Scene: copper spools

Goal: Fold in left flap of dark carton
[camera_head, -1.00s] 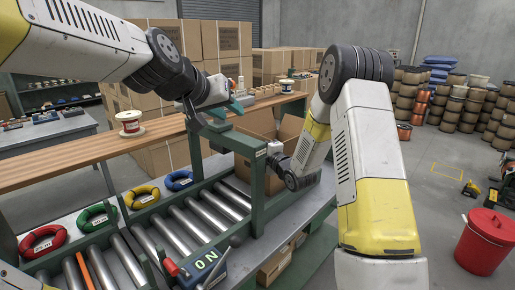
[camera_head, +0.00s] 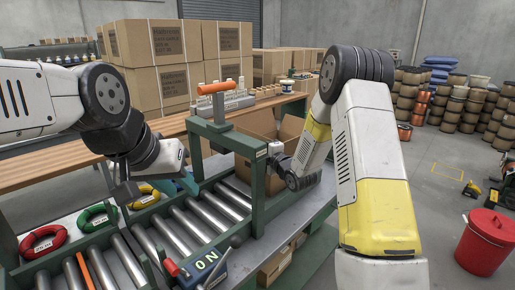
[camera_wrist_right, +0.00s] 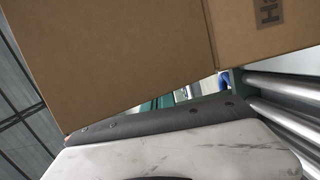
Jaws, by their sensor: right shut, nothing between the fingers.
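The brown carton (camera_head: 285,137) stands open behind the green frame, beside the rollers, with raised flaps around its top. The green post and my right arm hide part of it, and I cannot clearly make out its left flap. In the right wrist view, a plain carton panel (camera_wrist_right: 110,55) fills the upper part, close to the gripper.
The green frame (camera_head: 258,190) stands between the left gripper and the carton. Metal rollers (camera_head: 185,220) run in front. Red (camera_head: 43,241) and green (camera_head: 97,216) rings lie at the left. A wooden bench (camera_head: 60,170) and stacked boxes (camera_head: 160,90) stand behind.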

